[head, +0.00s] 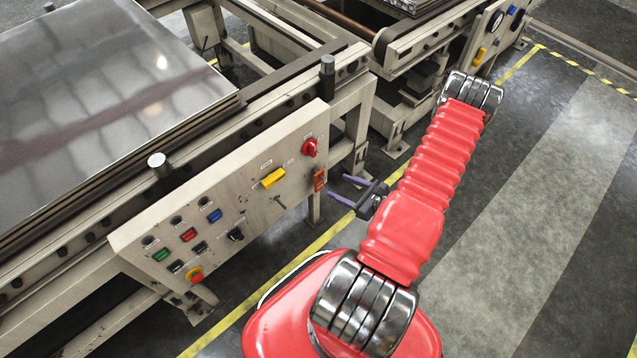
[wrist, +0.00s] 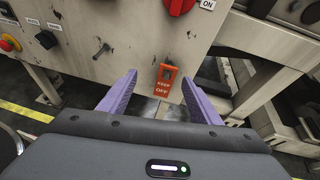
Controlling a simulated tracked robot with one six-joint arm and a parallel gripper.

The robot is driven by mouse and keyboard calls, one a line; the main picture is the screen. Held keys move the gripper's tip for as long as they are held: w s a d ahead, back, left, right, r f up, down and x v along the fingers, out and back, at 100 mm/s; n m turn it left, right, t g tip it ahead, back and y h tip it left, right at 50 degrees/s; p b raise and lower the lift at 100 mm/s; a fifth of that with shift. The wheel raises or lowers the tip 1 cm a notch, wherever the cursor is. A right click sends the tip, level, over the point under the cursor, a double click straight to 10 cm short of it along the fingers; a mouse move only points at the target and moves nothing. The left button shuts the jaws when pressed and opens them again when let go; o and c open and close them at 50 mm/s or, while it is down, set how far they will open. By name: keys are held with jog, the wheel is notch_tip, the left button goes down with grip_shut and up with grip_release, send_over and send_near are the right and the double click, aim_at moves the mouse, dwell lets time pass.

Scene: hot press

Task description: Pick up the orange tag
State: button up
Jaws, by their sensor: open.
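The orange tag (head: 319,180) hangs at the right end of the control panel's front, below the red rotary switch. In the wrist view the tag (wrist: 163,82) shows its lettering, "KEEP OFF", and hangs between my two purple fingers but farther off. My gripper (head: 337,189) is open and empty, its fingers pointing at the panel just right of the tag in the head view. In the wrist view my gripper (wrist: 158,82) has one finger on each side of the tag, with a gap to both. I cannot tell the exact distance to the tag.
The beige control panel (head: 235,185) carries a red rotary switch (head: 309,147), a yellow handle (head: 273,178), a small metal lever (head: 280,202) and several coloured buttons. Machine legs stand behind the panel. The floor on the right (head: 530,200) is clear.

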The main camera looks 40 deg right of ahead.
jog(key=f, duration=0.1)
jog(key=s+f+m+h, duration=0.1)
jog(key=s+d+f+m, duration=0.1)
jog(key=shift+s+f, duration=0.25)
jog(key=shift+f, duration=0.1)
jog(key=shift+w, duration=0.15)
send_near(320, 180)
jog(key=w, duration=0.2)
jog(key=shift+w+a+f, duration=0.2)
jog(key=shift+f, duration=0.35)
jog(key=shift+x, duration=2.6)
jog(key=shift+d+f, duration=0.1)
jog(key=shift+c, duration=0.5)
